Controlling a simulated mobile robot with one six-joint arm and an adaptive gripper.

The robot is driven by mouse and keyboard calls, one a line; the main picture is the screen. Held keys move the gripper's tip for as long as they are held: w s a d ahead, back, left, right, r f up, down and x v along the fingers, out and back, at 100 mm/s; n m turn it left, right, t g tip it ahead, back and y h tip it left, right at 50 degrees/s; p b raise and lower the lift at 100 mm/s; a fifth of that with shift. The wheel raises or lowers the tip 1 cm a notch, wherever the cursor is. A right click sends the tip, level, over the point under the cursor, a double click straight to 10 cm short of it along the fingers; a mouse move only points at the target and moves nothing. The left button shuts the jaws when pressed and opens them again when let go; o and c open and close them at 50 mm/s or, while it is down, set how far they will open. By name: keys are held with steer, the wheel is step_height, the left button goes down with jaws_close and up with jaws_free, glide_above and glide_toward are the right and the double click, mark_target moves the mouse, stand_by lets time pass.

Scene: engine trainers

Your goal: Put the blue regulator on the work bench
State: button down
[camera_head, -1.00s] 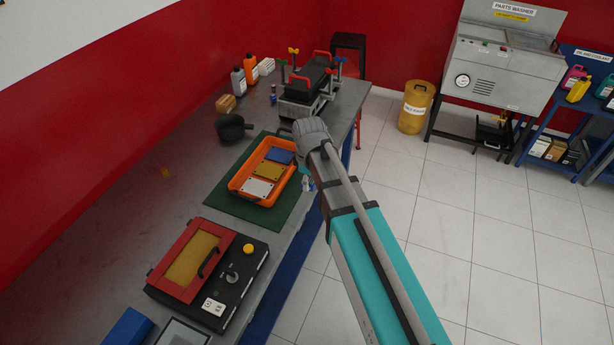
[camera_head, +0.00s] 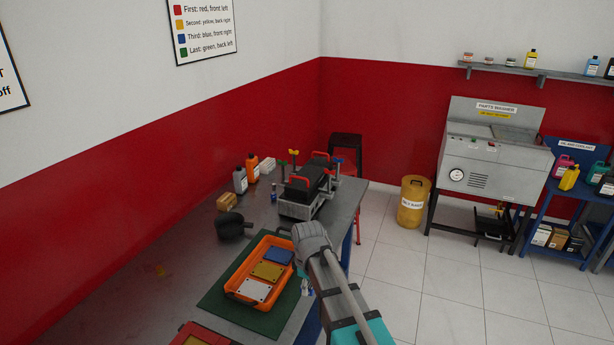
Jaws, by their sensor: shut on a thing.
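The work bench (camera_head: 125,290) runs along the red wall with a grey top. I cannot clearly make out the blue regulator. My arm reaches in from the bottom, and its grey joint (camera_head: 312,240) shows beside the bench edge. An orange tray (camera_head: 235,292) on a green mat (camera_head: 217,297) holds a blue plate (camera_head: 279,256), a yellow plate (camera_head: 267,271) and a white plate (camera_head: 255,290).
An engine trainer (camera_head: 310,190) with coloured handles stands at the bench's far end. Bottles (camera_head: 240,180), a small cardboard box (camera_head: 227,202) and a black rounded thing (camera_head: 233,226) are nearby. The bench's left part looks mostly clear. A yellow bin (camera_head: 413,202) stands on the floor.

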steer(key=shift+s+a+r, duration=0.1)
steer(key=shift+s+a, duration=0.05)
steer(key=shift+s, duration=0.5)
steer(key=shift+s+a+r, duration=0.1)
steer(key=shift+s+a, duration=0.05)
steer(key=shift+s, duration=0.45)
steer(key=b, duration=0.8)
glide_above(295, 292)
steer(key=s, duration=0.1)
step_height(295, 292, down, 8)
steer(key=shift+d+f, duration=0.1)
steer(key=shift+w+f+b, duration=0.4)
steer(key=shift+f, duration=0.1)
